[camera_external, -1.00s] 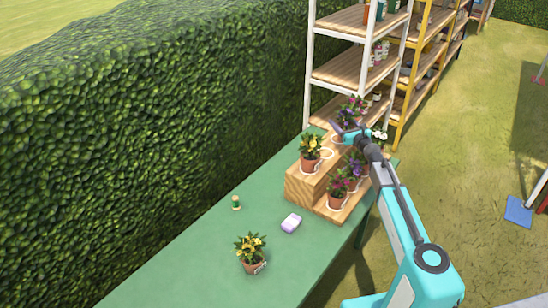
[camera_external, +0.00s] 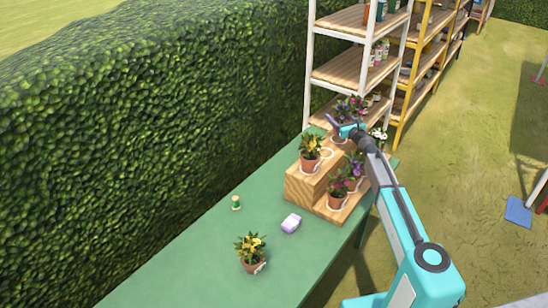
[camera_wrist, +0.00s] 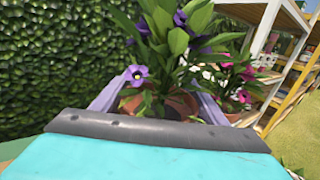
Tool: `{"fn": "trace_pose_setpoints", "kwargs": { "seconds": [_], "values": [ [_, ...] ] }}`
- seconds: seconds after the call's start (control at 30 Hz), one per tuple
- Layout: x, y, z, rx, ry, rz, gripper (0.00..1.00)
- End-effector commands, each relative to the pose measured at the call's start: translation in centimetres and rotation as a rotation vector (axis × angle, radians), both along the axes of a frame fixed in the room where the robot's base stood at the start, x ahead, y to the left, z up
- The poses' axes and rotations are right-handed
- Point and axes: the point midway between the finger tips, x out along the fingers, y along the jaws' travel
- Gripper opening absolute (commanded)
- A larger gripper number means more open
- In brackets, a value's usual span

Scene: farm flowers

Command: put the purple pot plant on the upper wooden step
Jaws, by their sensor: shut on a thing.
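The purple pot plant (camera_wrist: 138,76), with purple flowers, long green leaves and a terracotta pot, stands between the fingers of my gripper (camera_wrist: 158,97) in the wrist view. My gripper is shut on its pot. In the external view my gripper (camera_external: 341,124) is at the far end of the wooden stepped stand, where the held plant and the flowers behind it partly overlap. The upper wooden step (camera_external: 298,186) bears a yellow-flowered pot plant (camera_external: 310,148) at its near end and an empty white ring beside it. I cannot tell whether the held pot touches the step.
Pink and purple pot plants (camera_external: 338,198) stand on the lower step. A pink-flowered plant (camera_wrist: 243,75) is close on the right in the wrist view.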

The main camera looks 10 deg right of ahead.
Motion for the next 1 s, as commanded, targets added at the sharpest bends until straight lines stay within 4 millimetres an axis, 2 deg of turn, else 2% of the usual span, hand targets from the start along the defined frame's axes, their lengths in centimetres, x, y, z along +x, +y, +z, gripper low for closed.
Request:
{"fn": "trace_pose_setpoints", "kwargs": {
  "seconds": [0.23,0.3,0.5,0.97,1.0],
  "values": [
    [1.2,0.0,0.0,0.0,-0.001,0.0,0.2],
    [0.9,0.0,-1.4,0.002,0.001,0.0,0.2],
    [0.9,0.0,-3.3,0.001,0.0,0.0,0.2],
    [0.9,0.0,-3.8,0.0,-0.001,0.0,0.2],
    [0.9,0.0,-3.9,0.0,0.0,0.0,0.68]
  ]
}}
